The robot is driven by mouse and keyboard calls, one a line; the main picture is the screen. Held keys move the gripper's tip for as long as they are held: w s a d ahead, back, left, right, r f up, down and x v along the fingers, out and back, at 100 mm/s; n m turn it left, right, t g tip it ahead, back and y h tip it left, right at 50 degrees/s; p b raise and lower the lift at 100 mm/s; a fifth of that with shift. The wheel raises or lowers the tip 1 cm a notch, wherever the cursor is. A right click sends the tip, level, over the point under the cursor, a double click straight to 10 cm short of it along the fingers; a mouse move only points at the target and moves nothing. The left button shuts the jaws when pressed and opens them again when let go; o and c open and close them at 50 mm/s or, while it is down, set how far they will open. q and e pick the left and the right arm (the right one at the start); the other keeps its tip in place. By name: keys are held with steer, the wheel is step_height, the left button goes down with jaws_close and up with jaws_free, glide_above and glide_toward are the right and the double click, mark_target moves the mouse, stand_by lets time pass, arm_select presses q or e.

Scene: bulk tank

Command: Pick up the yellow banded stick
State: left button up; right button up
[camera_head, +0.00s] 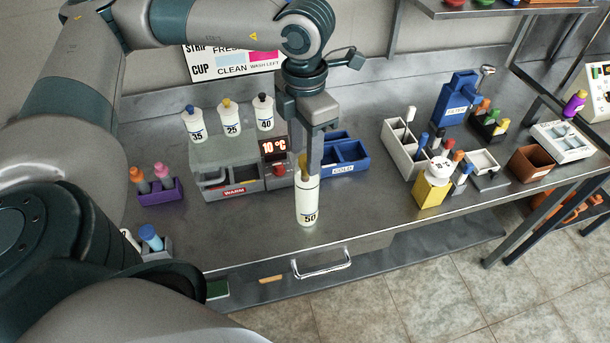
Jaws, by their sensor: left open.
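My left gripper (314,150) points straight down over the front middle of the bench. Its jaws are open around or just beside the yellowish top (302,168) of a white bottle marked 50 (308,203). I cannot tell whether they touch it. The bottle stands upright near the bench's front edge. Sticks with yellow on them are small here: a yellow-topped one (503,125) stands in a dark rack (486,128) at the right. I cannot make out which stick is yellow banded. My right gripper is out of view.
A blue COLD box (350,156) is right of my gripper. A purple rack (161,193) is left. Bare bench lies right of bottle 50.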

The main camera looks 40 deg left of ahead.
arm_select(q)
steer(key=shift+f, duration=0.4)
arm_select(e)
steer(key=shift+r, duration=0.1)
arm_select(q)
steer(key=shift+c, duration=0.3)
jaws_close()
steer(key=shift+r, duration=0.15)
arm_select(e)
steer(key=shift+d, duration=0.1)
arm_select(q)
steer(key=shift+w+r+b, duration=0.1)
steer(key=shift+r+b, duration=0.3)
steer(key=shift+r, duration=0.2)
step_height(320, 180, up, 17)
steer(key=b, duration=0.4)
steer(key=shift+f+b, duration=0.2)
steer(key=shift+b, duration=0.1)
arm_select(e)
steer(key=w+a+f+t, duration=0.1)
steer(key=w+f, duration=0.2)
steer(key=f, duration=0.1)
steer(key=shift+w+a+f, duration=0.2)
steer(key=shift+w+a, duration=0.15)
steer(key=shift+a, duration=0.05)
